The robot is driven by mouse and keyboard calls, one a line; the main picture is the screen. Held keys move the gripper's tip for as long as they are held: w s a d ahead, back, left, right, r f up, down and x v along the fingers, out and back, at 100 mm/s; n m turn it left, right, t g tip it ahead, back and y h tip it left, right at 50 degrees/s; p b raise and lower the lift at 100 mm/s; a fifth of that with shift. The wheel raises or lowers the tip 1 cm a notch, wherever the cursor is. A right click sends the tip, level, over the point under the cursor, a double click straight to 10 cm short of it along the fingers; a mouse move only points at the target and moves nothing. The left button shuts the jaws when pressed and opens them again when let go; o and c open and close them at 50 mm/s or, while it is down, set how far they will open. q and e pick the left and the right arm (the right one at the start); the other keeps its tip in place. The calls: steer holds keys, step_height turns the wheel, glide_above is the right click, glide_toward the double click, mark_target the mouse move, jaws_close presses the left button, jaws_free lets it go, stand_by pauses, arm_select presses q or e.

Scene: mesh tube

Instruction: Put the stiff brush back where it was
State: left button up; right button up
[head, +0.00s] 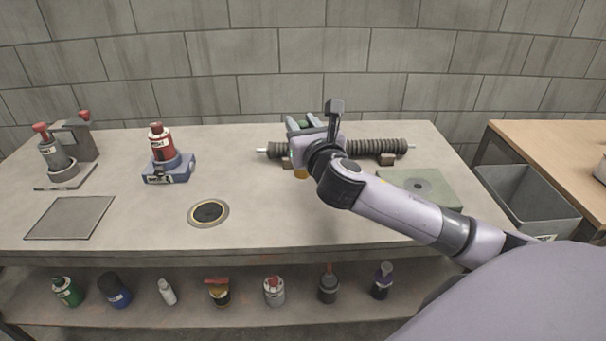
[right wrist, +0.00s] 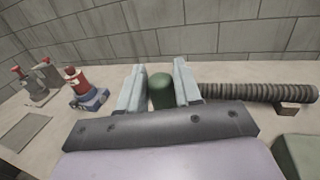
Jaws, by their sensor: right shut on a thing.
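My right gripper (head: 303,128) is over the back middle of the workbench, in front of the dark ribbed tube (head: 375,147). In the right wrist view its two pale fingers (right wrist: 160,88) are closed on a dark green rounded handle (right wrist: 161,91), which I take to be the stiff brush. In the head view a small amber part (head: 300,173) shows below the gripper and may be the brush's lower end. My wrist hides most of the brush, so I cannot tell whether it touches the bench. My left gripper is not in view.
A red bottle (head: 160,141) stands on a blue base. A black disc with a tan rim (head: 208,212), a grey mat (head: 70,217) and a green pad (head: 430,183) lie on the bench. Several bottles line the lower shelf. A grey bin (head: 530,200) is at right.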

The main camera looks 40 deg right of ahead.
mark_target(305, 171)
step_height(305, 171, down, 9)
steer(key=shift+f+b, duration=0.15)
steer(key=shift+b, duration=0.85)
steer(key=shift+f, duration=0.3)
steer(key=shift+f, duration=0.1)
steer(key=shift+f, duration=0.15)
steer(key=o, duration=1.1)
